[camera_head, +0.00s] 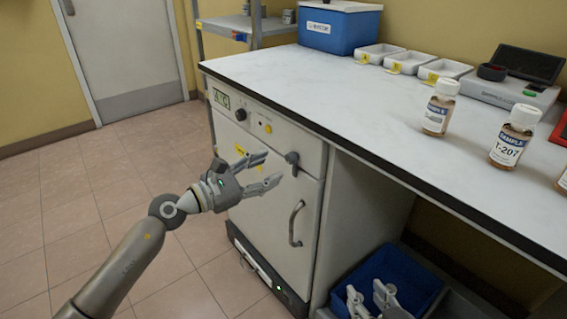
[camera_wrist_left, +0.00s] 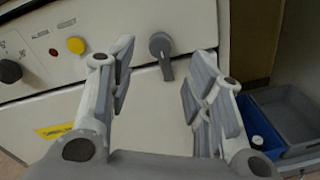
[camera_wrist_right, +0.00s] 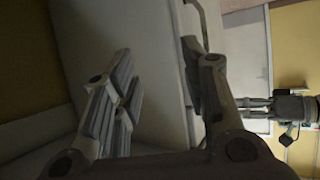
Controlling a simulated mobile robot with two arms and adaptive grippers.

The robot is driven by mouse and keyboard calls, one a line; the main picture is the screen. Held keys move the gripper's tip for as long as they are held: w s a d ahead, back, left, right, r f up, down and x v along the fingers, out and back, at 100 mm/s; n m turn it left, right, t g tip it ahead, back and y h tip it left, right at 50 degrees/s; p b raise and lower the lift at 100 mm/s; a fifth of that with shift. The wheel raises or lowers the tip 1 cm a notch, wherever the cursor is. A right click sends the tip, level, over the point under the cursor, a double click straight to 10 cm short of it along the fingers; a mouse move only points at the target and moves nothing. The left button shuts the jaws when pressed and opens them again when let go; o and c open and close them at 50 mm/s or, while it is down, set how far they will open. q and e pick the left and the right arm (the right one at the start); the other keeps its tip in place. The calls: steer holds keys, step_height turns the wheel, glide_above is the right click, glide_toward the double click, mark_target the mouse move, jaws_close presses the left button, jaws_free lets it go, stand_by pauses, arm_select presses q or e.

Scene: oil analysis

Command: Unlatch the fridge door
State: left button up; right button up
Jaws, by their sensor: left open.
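The fridge (camera_head: 262,215) is a pale under-bench unit with a light door. Its dark grey latch (camera_head: 292,160) sits at the door's upper right edge and, in the left wrist view, the latch (camera_wrist_left: 161,52) has its lever hanging down. A curved door handle (camera_head: 296,222) is below it. My left gripper (camera_head: 271,170) is open and empty, just in front of the door; in its wrist view the latch shows between and beyond the fingertips, apparently untouched. My right gripper (camera_head: 366,289) is open and empty, low at the bottom of the head view.
The white bench top (camera_head: 300,80) overhangs the fridge and carries sample bottles (camera_head: 437,108), white trays (camera_head: 440,70) and a blue box (camera_head: 338,28). A blue bin (camera_head: 425,275) stands under the bench, behind my right gripper. The tiled floor at left is clear.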

mark_target(288, 160)
arm_select(q)
steer(key=x, duration=0.4)
steer(key=shift+w+d, duration=0.15)
steer(key=shift+w, duration=0.05)
steer(key=shift+w+d, duration=0.4)
steer(key=shift+d, duration=0.1)
arm_select(e)
steer(key=shift+w+a+r+t, duration=0.2)
steer(key=shift+w+r+t, duration=0.15)
steer(key=shift+r, duration=0.2)
steer(key=shift+w+a+r+t, duration=0.15)
steer(key=shift+w+r+t, duration=0.15)
steer(key=shift+r, duration=0.2)
arm_select(q)
steer(key=shift+c, duration=0.5)
steer(key=c, duration=0.9)
